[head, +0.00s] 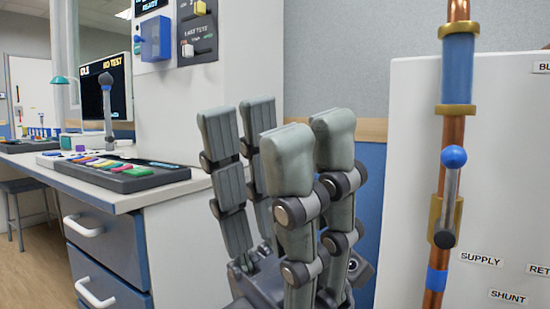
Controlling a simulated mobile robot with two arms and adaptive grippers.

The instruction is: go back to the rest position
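My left gripper (273,138) stands in the middle of the head view with its grey padded fingers pointing up. The fingers are spread apart with a gap between them, and nothing shows in the gap. The gripper is in front of the blue lower wall, between the counter and the pipe, and apart from the pipe's handle as seen here. My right gripper is not in view.
A copper pipe (457,125) with a blue-knobbed valve handle (450,195) runs down the right before a white labelled panel (400,140). On the left, a drawer counter (130,197) carries a keyed console (140,178). A blue box (155,39) is on the white column above.

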